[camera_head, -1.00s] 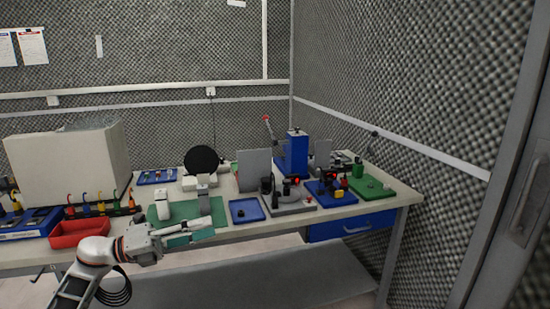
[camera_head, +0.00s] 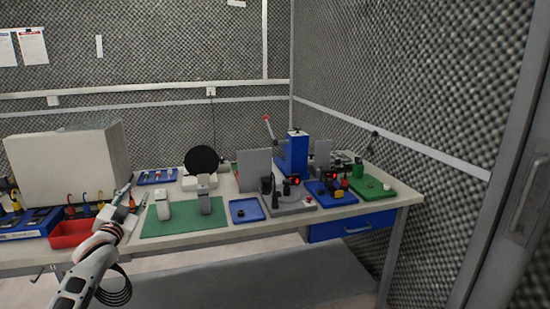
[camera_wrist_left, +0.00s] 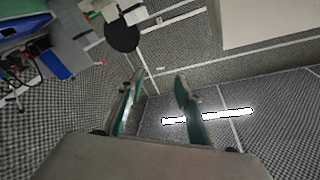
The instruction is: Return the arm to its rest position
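My left gripper (camera_head: 132,194) is at the left of the bench, in front of the white box's right side and next to the red bin. Its arm comes up from the lower left, with the fingers pointing away and up. In the left wrist view the two greenish fingers (camera_wrist_left: 160,90) stand apart with nothing between them, so the gripper is open and empty. The wrist view is tilted and looks across the walls and part of the bench. My right gripper is in neither view.
The bench holds a red bin (camera_head: 75,232), a white box (camera_head: 70,160), a green mat (camera_head: 185,229) with two small upright devices, a blue tray (camera_head: 246,210), and a blue press (camera_head: 296,155). A green board (camera_head: 372,190) lies at the right end. Foam walls stand behind and right.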

